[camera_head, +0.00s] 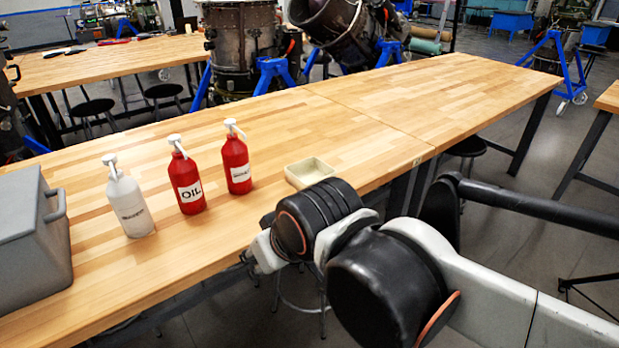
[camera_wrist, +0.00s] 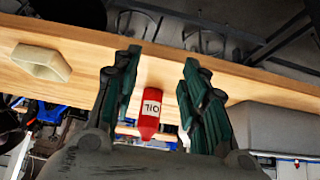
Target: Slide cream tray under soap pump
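The cream tray (camera_head: 312,172) is a small shallow rectangular dish on the wooden bench near its front edge; it also shows at the left of the wrist view (camera_wrist: 42,63). A white pump bottle (camera_head: 130,205) stands upright left of the red OIL pump bottle (camera_head: 190,186). Another red pump bottle (camera_head: 237,165) stands between OIL and the tray. The small labels are unreadable, so I cannot tell which is soap. My gripper (camera_wrist: 158,62) is open and empty. The OIL bottle appears between its fingers in the wrist view, apparently beyond them.
A grey lidded box (camera_head: 33,240) stands at the bench's left end. The wooden bench (camera_head: 400,95) is clear to the right of and behind the tray. Stools are under it, and engines on blue stands are behind it. The wrist view is upside down.

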